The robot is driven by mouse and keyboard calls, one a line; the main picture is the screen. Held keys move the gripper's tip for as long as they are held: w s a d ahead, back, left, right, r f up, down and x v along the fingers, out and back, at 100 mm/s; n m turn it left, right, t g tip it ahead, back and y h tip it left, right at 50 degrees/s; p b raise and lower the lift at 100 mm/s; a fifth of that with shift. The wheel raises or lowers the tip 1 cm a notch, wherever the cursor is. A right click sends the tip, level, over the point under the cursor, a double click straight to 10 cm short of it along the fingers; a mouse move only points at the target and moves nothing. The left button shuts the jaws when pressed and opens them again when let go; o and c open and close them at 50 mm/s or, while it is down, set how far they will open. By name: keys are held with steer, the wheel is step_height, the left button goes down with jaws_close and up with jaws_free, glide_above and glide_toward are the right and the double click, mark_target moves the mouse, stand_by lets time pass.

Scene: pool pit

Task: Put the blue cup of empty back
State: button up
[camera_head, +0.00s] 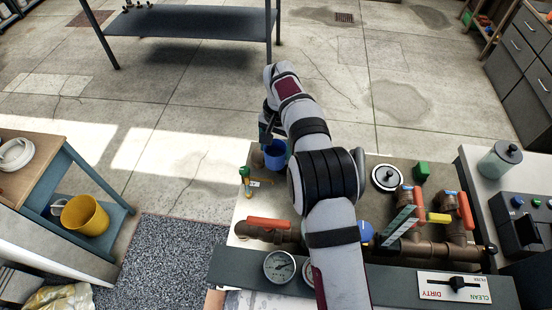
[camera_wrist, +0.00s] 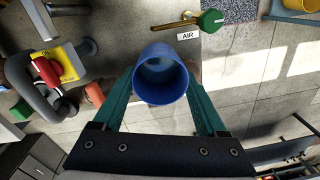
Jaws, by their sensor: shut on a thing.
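The blue cup (camera_head: 275,153) is near the far left corner of the bench board, next to my gripper (camera_head: 267,138). In the wrist view the blue cup (camera_wrist: 160,76) sits between the two teal fingers of my gripper (camera_wrist: 160,92), which is shut on it. Its open mouth faces the wrist camera. The inside is blue with a paler round patch at the bottom; I cannot tell if that is liquid. Whether the cup touches the board is unclear. No thing marked "empty" can be made out.
A green-handled air valve (camera_head: 245,174) with an AIR label is just left of the cup. Brown pipes with orange handles (camera_head: 267,223) and a gauge (camera_head: 279,266) fill the near side. A yellow bucket (camera_head: 85,215) is at left.

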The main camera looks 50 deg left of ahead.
steer(key=shift+r, duration=0.4)
steer(key=shift+w+d+f+m, duration=0.1)
steer(key=shift+w+d+m, duration=0.25)
steer(key=shift+m, duration=0.35)
steer(key=w+d+f+m, duration=0.1)
steer(key=f+m, duration=0.3)
steer(key=w+d+f+m, duration=0.1)
steer(key=d+f+m, duration=0.1)
steer(key=f+m, duration=0.2)
steer(key=w+d+f+m, duration=0.1)
steer(key=f+m, duration=0.3)
steer(key=f, duration=0.2)
steer(key=shift+w+d+f+t, duration=0.1)
steer(key=shift+w+d+t, duration=0.1)
steer(key=shift+d+t, duration=0.15)
steer(key=shift+f, duration=0.1)
steer(key=o, duration=1.2)
